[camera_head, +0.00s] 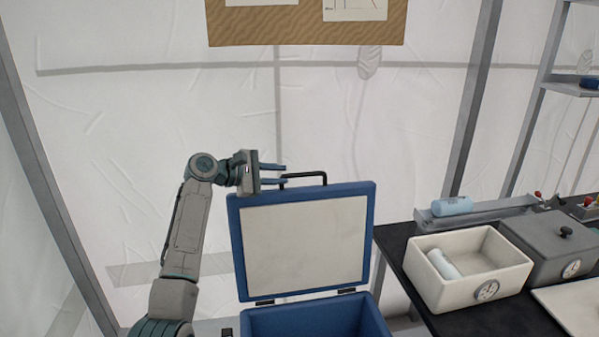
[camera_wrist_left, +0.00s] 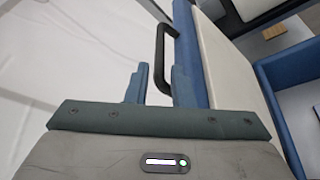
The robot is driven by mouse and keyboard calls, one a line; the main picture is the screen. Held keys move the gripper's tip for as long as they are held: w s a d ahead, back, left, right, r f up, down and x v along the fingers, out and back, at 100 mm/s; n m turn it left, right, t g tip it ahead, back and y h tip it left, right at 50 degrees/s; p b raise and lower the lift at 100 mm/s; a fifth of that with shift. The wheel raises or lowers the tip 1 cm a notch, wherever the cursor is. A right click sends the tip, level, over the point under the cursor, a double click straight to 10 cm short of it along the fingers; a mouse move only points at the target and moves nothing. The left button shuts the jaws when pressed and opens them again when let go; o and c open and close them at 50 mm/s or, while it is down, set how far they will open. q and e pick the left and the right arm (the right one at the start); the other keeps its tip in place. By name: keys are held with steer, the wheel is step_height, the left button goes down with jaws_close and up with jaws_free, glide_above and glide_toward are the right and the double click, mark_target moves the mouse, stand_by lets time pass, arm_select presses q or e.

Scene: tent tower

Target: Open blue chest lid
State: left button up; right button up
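The blue chest (camera_head: 315,320) stands at the bottom middle of the head view. Its lid (camera_head: 305,245) is raised roughly upright on two hinges, with the pale inner panel facing me. A black handle (camera_head: 305,176) shows at the lid's top edge. My left gripper (camera_head: 278,174) is at the lid's top left corner, beside the handle. In the left wrist view the two blue fingers (camera_wrist_left: 158,85) are apart, with the handle (camera_wrist_left: 162,50) extending beyond the gap between them. I cannot tell whether the fingers touch the handle. My right gripper is not in view.
A black table (camera_head: 455,312) stands at the right. On it are a white bin (camera_head: 468,268) holding a pale cylinder, a grey lidded box (camera_head: 555,245) and a light blue cylinder (camera_head: 452,206) on a ledge. White tent walls and grey poles are behind.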

mark_target(294, 175)
arm_select(q)
steer(key=p+x, duration=0.1)
steer(key=x, duration=0.5)
steer(key=shift+w+d+f, duration=0.1)
steer(key=shift+w+d, duration=0.05)
steer(key=shift+d, duration=0.1)
steer(key=shift+c, duration=0.2)
steer(key=c, duration=0.4)
jaws_close()
